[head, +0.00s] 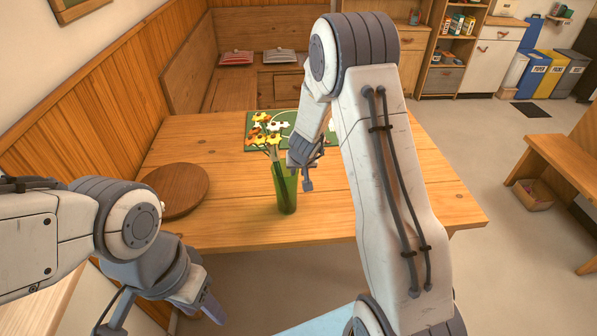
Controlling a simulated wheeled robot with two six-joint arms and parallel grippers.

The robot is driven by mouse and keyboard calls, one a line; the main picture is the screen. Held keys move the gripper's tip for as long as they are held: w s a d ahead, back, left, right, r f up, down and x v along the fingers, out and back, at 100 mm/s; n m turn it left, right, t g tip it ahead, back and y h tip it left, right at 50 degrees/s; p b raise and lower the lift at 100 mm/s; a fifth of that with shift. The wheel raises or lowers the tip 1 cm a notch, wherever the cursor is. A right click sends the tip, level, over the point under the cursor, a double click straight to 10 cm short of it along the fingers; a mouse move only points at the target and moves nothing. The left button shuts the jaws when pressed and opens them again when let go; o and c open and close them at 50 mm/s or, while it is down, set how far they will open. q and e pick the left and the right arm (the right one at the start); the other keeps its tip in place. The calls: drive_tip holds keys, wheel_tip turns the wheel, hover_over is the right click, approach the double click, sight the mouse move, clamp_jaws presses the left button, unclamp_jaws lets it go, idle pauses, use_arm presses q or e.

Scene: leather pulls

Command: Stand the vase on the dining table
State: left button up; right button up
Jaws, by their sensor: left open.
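A green vase (285,192) holding yellow and white flowers (267,130) is upright over the front part of the wooden dining table (330,205). Its base appears to rest on the tabletop. My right gripper (303,172) is at the upper right side of the vase, its fingers pointing down. I cannot tell whether it touches the vase, and its jaw gap is hidden. My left gripper (208,308) is open and empty, low in front of the table's near edge, well away from the vase.
A round wooden board (178,190) lies on the table's left part. A green patterned mat (290,145) lies behind the vase. A corner bench (237,92) with cushions stands behind the table. Another wooden bench (570,155) is at the right. The table's right side is clear.

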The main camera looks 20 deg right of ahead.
drive_tip(key=shift+o, duration=0.2)
drive_tip(key=shift+r, duration=0.3)
drive_tip(key=p+v, duration=0.6)
drive_tip(key=v, duration=0.6)
drive_tip(key=s+a+r+n+g+y, duration=0.1)
drive_tip(key=s+a+r+n+y, duration=0.15)
drive_tip(key=s+a, duration=0.5)
drive_tip(key=s+a+r+n+g+y, duration=0.1)
drive_tip(key=s+a+r+n+y, duration=0.2)
drive_tip(key=a, duration=0.8)
drive_tip(key=s+r+n+g+h, duration=0.1)
drive_tip(key=s+r+n+g, duration=0.1)
drive_tip(key=s, duration=0.8)
drive_tip(key=s+r+n+g+h, duration=0.1)
drive_tip(key=s+r+n+h, duration=0.1)
drive_tip(key=s, duration=0.8)
drive_tip(key=shift+s+a+r+n+g, duration=0.25)
drive_tip(key=shift+r+n+g, duration=0.15)
drive_tip(key=shift+n, duration=0.25)
drive_tip(key=shift+a, duration=0.1)
